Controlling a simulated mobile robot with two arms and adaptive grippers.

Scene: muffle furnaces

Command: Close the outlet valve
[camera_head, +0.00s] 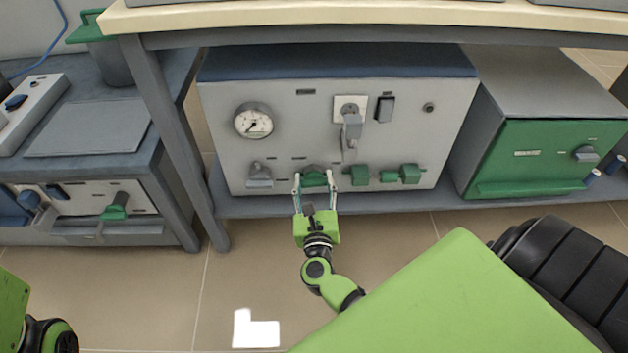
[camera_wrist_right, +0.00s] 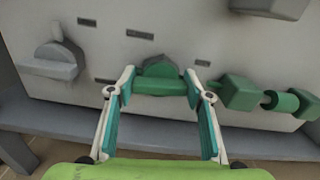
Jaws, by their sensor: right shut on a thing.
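The grey control box (camera_head: 290,112) stands on a low shelf under the table, with a gauge, a switch and several knobs on its front. My right gripper (camera_head: 315,180) is at the lower middle of this front, shut on a green valve knob (camera_head: 314,177). In the right wrist view the green knob (camera_wrist_right: 160,82) sits between the fingertips of the right gripper (camera_wrist_right: 161,84), its bar lying level. No label naming the valve can be read. Of my left arm only a part shows at the lower left edge; its gripper is out of view.
A grey knob (camera_head: 260,174) is left of the held knob, and green fittings (camera_head: 359,175) are close to its right. A pressure gauge (camera_head: 254,121) is at the upper left. A green-fronted box (camera_head: 545,150) stands at right. The table leg (camera_head: 165,130) stands at left.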

